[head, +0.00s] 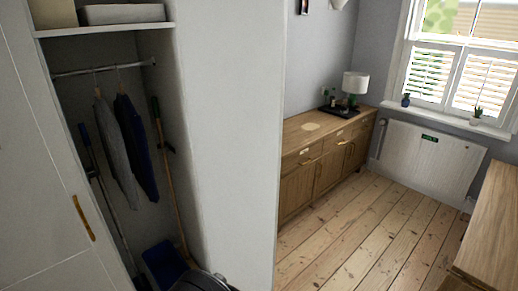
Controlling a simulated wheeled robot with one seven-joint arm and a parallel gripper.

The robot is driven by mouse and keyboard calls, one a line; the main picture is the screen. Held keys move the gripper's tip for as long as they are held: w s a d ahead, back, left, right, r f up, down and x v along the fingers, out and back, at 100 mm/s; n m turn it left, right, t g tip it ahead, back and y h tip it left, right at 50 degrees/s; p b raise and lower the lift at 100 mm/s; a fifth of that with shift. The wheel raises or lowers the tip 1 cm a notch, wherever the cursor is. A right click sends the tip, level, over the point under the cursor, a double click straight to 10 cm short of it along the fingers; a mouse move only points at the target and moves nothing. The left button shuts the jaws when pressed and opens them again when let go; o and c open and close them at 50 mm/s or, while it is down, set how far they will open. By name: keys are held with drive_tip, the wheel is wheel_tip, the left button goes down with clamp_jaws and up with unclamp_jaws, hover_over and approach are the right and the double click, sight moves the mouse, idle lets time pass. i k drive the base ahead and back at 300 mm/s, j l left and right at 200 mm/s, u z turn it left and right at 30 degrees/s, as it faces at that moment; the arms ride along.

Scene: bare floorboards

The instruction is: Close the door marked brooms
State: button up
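A white panelled door (40,170) with a brass handle (83,217) fills the left of the head view. To its right the closet stands open. A long wooden handle (168,175) and a blue-grey pole (102,180) lean inside, with a blue bucket (163,262) at the bottom. No lettering reading brooms can be made out.
A white wall panel (228,140) borders the closet on the right. A wooden sideboard (325,155) with a lamp stands farther back, near a radiator (430,155) and window. A wooden furniture piece (495,230) is at right. Bare floorboards (360,240) lie open between.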

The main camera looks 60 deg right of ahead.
sight(234, 52)
drive_tip(key=k+l, duration=0.1)
drive_tip(key=l, duration=0.3)
drive_tip(key=k+l, duration=0.15)
drive_tip(key=l, duration=0.2)
drive_tip(key=k+l+u, duration=0.1)
drive_tip(key=l, duration=0.3)
drive_tip(key=k+l, duration=0.15)
drive_tip(key=l, duration=0.2)
drive_tip(key=k+l, duration=0.1)
drive_tip(key=l, duration=0.3)
drive_tip(key=k+l+u, duration=0.1)
drive_tip(key=l, duration=0.25)
drive_tip(key=k, duration=0.05)
